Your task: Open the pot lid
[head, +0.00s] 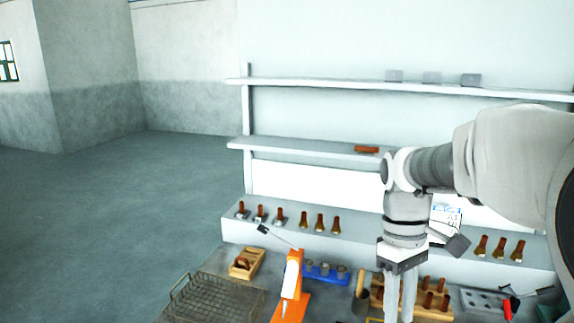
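No pot or pot lid can be made out in the head view. My gripper (399,300) hangs down at the lower right, over the bench. Two fingers show side by side, with their lower ends at the bottom edge of the picture. Whether they are apart or closed is not clear, and nothing is seen held in them. My arm comes in from the right and hides part of the shelves and bench behind it.
A wire mesh basket (215,298) lies at the lower left of the bench. An orange and white upright tool (291,281), a blue rack (325,272) and a wooden block with handles (436,299) stand nearby. Wooden-handled tools line the ledge. The floor at left is clear.

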